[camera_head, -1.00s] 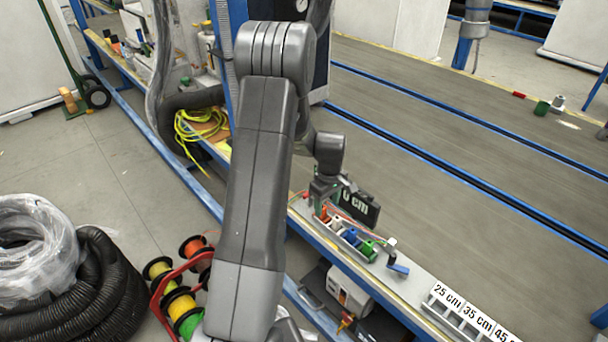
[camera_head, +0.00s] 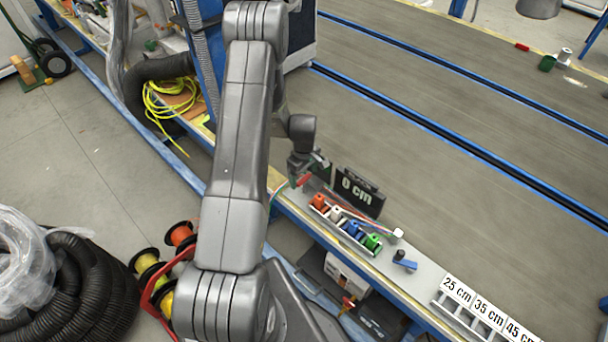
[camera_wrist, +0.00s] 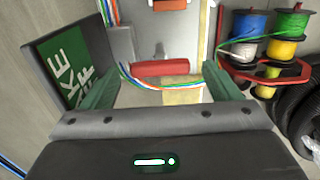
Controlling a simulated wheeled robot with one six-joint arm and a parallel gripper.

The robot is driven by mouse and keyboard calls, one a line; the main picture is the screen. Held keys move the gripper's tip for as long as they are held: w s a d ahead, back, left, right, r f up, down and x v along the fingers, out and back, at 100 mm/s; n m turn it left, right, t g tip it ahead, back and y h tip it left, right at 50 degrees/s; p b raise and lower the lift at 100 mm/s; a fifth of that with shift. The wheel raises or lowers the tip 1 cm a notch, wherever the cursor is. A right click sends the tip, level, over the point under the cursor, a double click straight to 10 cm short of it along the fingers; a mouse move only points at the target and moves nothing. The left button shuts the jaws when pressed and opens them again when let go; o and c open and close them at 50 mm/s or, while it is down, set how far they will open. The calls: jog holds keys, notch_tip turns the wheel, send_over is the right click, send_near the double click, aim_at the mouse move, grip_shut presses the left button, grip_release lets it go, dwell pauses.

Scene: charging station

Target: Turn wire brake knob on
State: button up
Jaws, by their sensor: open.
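A red handle (camera_head: 304,180), apparently the wire brake knob, is near the left end of the grey bench strip. In the wrist view the red handle (camera_wrist: 165,68) lies crosswise, ahead of and between the fingertips, with a visible gap at each end. My gripper (camera_head: 306,168) is just above and behind it in the head view. In the wrist view my gripper (camera_wrist: 160,84) has its two green fingers spread wide with nothing held. A dark panel with a green label (camera_wrist: 75,72) ending in "KE" and "FF" stands at left in the wrist view.
Coloured wires (camera_wrist: 202,80) run close by the handle. A black "0 cm" sign (camera_head: 370,202) stands right of my gripper. Coloured wire guides (camera_head: 351,227) and a blue lever (camera_head: 405,261) sit along the strip. Wire spools (camera_wrist: 285,50) show at right in the wrist view.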

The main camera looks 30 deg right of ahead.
jog(key=shift+f, duration=0.4)
jog(key=c, duration=1)
